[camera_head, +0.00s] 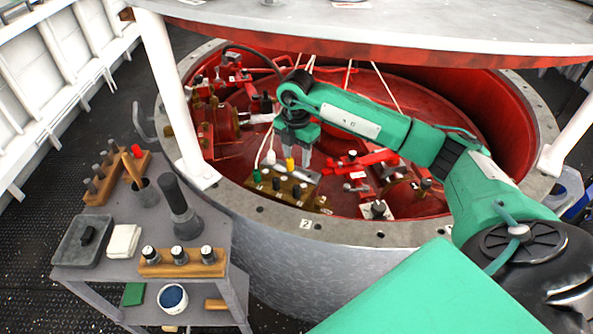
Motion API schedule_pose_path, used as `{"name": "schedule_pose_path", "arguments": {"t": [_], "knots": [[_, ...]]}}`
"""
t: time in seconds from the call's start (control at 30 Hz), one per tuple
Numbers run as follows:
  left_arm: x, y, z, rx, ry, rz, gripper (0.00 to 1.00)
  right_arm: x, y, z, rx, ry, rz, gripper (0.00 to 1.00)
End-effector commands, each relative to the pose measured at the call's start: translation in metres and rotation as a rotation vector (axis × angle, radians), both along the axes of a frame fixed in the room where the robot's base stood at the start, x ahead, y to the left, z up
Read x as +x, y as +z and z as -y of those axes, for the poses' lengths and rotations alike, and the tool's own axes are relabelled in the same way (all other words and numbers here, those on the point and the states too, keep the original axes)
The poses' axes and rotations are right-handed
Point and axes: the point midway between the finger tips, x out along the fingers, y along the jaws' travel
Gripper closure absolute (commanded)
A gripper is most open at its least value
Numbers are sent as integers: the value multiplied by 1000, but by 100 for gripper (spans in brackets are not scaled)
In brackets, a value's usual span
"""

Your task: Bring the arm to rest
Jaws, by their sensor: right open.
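My right arm (410,130) is green and reaches from the lower right over the rim into a round red vessel (515,110). My right gripper (292,157) hangs open, pointing down, at its end. It is above or just behind a brown block (300,197) with several coloured plugs. A yellow plug (290,165) shows close to its fingers; I cannot tell whether they touch. My left gripper is not in view.
A grey cart (215,222) at left bears a block with three knobs (182,262), a dark cylinder (180,207) and a white cloth (124,241). A large lid (400,28) on white posts (170,90) hangs over the vessel. Thin pale cords (387,85) hang inside.

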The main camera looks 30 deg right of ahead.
Motion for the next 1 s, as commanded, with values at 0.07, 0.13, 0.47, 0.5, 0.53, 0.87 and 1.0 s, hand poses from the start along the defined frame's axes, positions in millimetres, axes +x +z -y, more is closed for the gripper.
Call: {"name": "schedule_pose_path", "arguments": {"t": [0.07, 0.13, 0.47, 0.5, 0.53, 0.87, 1.0], "knots": [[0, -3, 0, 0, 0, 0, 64, 1, 9, 0, 0, 0, 3, 54], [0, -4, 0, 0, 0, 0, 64, 0, 14, 0, -1, 0, 1, 54], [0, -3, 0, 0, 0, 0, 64, 0, 19, 0, 0, 0, 0, 54], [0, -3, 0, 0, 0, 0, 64, 0, 18, 0, 0, 0, 0, 54], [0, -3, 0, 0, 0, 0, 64, 0, 18, 0, 0, 0, 0, 54], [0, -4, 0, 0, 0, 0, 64, -3, 1, -49, 163, 116, 40, 54], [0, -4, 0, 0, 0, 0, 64, -13, -9, -130, 460, 275, 134, 54]]}}
